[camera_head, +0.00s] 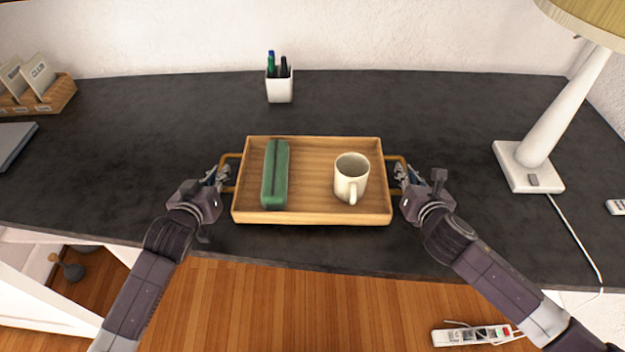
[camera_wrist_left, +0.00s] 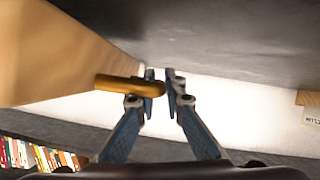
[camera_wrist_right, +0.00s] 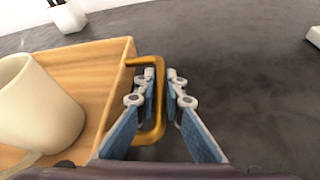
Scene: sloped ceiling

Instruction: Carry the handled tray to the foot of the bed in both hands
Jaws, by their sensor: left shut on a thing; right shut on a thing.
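The wooden handled tray (camera_head: 312,207) is level over the dark desk near its front edge; I cannot tell whether it touches the desk. A green case (camera_head: 275,175) lies on its left half and a white mug (camera_head: 351,178) stands upright on its right half. My left gripper (camera_head: 221,176) is shut on the tray's left brass handle (camera_wrist_left: 128,84), seen in the left wrist view. My right gripper (camera_head: 401,176) is shut on the right brass handle (camera_wrist_right: 157,105), seen in the right wrist view. The bed is not in view.
A white pen cup (camera_head: 280,86) stands behind the tray on the desk (camera_head: 430,110). A white lamp (camera_head: 540,150) with a cord stands at right, a wooden card holder (camera_head: 45,98) at left. A power strip (camera_head: 470,335) lies on the wooden floor.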

